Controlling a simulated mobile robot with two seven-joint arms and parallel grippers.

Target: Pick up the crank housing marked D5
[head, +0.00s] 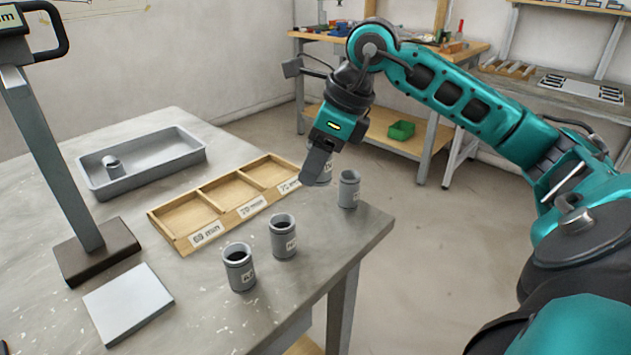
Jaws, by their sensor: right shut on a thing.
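My right gripper (316,180) reaches down over the far right part of the table and is shut on a grey cylindrical housing (325,176). The finger hides most of that housing, and its mark cannot be read. Whether it touches the table cannot be told. A similar grey housing (349,189) stands upright just right of the gripper, apart from the fingers. Two more, a middle housing (284,238) and a front housing (240,268), stand upright with open tops near the table's front edge. Their white labels are too small to read surely. My left gripper is not in view.
A wooden tray (198,240) with three labelled compartments lies left of the gripper. A grey bin (85,178) holds a small grey part (112,166). A display stand (95,252) and a pale plate (128,303) are at the left. The table's right edge is close to the housings.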

